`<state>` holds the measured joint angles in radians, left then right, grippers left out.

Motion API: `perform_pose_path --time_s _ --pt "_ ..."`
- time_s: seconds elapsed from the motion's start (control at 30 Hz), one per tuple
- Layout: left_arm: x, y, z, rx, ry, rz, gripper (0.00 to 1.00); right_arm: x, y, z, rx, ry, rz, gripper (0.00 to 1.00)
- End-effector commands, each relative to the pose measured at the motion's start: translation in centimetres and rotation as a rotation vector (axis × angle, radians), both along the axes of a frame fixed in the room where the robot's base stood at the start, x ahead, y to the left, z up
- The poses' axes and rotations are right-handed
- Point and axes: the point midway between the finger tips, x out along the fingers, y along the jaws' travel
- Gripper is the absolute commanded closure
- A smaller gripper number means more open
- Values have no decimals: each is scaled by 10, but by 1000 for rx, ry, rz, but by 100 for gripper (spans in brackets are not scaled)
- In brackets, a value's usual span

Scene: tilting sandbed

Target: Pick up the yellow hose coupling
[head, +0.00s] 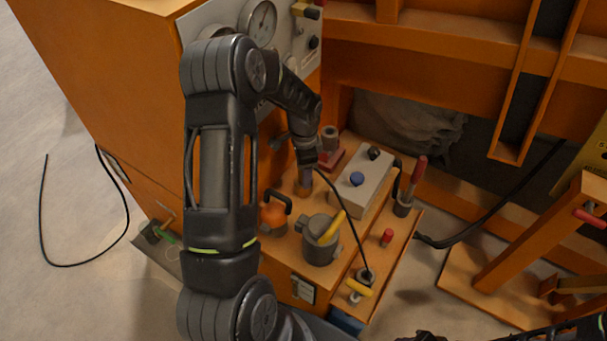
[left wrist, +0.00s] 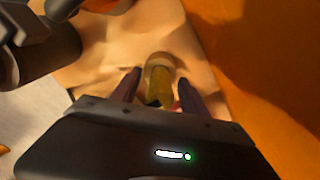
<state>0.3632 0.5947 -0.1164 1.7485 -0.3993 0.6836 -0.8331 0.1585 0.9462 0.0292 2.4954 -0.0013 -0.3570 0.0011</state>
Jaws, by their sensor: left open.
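In the left wrist view a short olive-yellow cylinder (left wrist: 159,78), which looks like the hose coupling, stands on an orange-tan surface. My left gripper (left wrist: 158,92) is open, with one finger on each side of it. I cannot tell whether the fingers touch it. In the head view my left gripper (head: 306,158) points down at the orange bench top, above a small upright post (head: 304,179) that is partly hidden by the gripper. My right gripper is not in view; only dark parts of my arm show at the lower right edge.
A gauge panel (head: 290,40) rises behind. A black cable crosses the bench.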

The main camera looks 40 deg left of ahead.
Motion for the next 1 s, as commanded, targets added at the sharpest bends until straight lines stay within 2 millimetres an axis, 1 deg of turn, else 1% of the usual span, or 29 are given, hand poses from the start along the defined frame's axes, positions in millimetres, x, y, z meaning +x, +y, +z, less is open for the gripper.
perform_pose_path --time_s 0.03,0.07,0.67,1.0 --pt "0 0 0 0 0 0 48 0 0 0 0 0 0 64" --pt "0 0 0 0 0 0 50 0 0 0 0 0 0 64" --pt "0 0 0 0 0 0 99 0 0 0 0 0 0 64" --pt "0 0 0 0 0 0 100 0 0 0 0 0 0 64"
